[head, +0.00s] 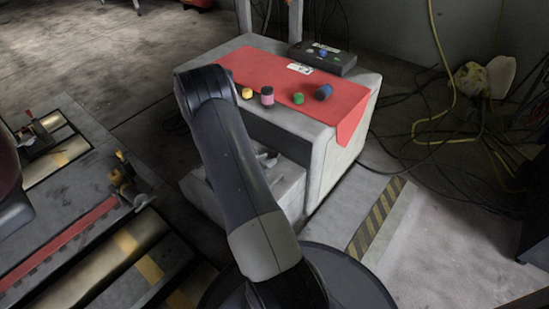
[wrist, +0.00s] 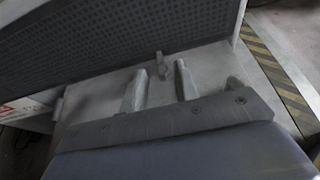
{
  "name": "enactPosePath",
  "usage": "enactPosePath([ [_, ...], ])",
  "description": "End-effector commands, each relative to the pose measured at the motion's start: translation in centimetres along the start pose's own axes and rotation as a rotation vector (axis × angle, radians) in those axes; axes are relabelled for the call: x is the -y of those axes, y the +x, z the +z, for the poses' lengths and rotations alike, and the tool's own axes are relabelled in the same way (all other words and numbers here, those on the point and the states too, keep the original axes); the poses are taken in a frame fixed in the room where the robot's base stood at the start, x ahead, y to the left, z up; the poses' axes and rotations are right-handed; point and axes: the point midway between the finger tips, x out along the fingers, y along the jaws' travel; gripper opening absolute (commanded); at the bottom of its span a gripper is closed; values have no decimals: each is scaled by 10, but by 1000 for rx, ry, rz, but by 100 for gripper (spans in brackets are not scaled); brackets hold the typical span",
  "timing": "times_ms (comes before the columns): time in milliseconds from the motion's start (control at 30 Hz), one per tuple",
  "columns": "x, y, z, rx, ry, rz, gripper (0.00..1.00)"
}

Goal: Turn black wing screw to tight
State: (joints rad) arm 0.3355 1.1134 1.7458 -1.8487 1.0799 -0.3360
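I cannot make out a black wing screw for certain in either view. In the wrist view, a small grey upright piece (wrist: 162,64) stands just beyond and between my fingertips; it looks wing-like, but its identity is unclear. My gripper (wrist: 160,78) has its two grey fingers apart, with nothing visible gripped between them. It is over a light grey ledge below a dark perforated panel. In the head view, my arm hides most of the gripper; small grey parts (head: 267,158) show beside the arm, over the low front of the cabinet.
The grey cabinet (head: 333,165) carries a red cloth (head: 275,78) with several small coloured cylinders and a black button box (head: 322,58). Rollers (head: 130,262) with brass-coloured fittings (head: 123,182) lie at left. Cables clutter the right floor; a striped floor strip (head: 377,222) lies beside the cabinet.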

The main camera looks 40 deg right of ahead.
Motion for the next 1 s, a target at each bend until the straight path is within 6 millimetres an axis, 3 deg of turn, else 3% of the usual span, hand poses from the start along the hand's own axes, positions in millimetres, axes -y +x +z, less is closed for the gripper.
enactPosePath([
  [100,0,22,-3,0,2,-2,29],
  [233,0,34,-2,0,1,-2,29],
  [633,0,40,0,0,-1,0,28],
  [1000,0,40,0,-1,0,0,0],
])
